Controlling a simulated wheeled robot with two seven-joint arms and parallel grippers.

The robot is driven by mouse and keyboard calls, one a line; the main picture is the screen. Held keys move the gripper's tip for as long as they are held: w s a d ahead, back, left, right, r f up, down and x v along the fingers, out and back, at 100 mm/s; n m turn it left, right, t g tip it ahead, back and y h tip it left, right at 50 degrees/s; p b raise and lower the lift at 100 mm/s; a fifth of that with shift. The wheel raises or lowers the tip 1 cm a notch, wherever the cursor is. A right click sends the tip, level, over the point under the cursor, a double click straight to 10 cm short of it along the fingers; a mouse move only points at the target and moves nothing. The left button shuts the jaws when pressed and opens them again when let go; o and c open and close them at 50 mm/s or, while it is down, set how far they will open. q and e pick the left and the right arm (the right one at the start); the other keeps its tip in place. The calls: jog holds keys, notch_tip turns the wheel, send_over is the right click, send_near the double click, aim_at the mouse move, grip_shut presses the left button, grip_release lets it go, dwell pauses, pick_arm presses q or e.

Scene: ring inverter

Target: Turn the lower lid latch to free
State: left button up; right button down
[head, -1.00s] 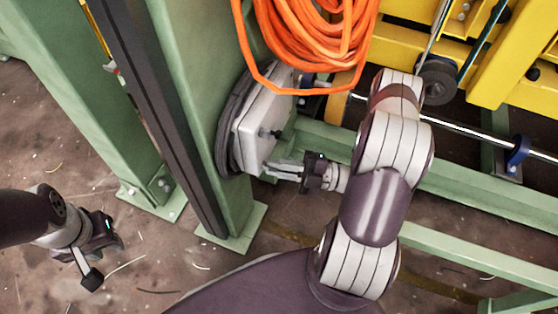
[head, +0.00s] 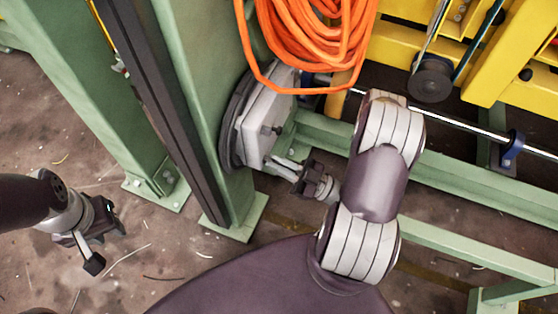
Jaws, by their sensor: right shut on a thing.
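A light grey lid (head: 266,112) sits on a dark round housing on the side of the green post. A small dark knob shows on its face near the right edge. The lower lid latch is at the lid's bottom edge, mostly hidden behind my fingers. My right gripper (head: 277,164) reaches in from the right, tilted, its fingers shut on the latch at that edge. The latch's exact angle is too small to tell. My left gripper (head: 104,248) hangs over the floor at the lower left, away from the lid. Its finger gap is not clear.
A coil of orange cable (head: 312,45) hangs just above the lid. Green posts stand to the left, and a green beam (head: 450,180) runs right behind my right arm. Yellow frames (head: 400,45) and a dark pulley (head: 431,79) are at the upper right. Concrete floor is open at lower left.

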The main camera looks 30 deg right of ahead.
jog(key=shift+m+t+h, duration=0.3)
jog(key=shift+m, duration=0.2)
jog(key=c, duration=1.2)
grip_release()
jog(key=p+v, duration=0.2)
jog(key=v, duration=1)
jog(key=shift+s+d+f, duration=0.15)
jog(key=shift+d+f, duration=0.05)
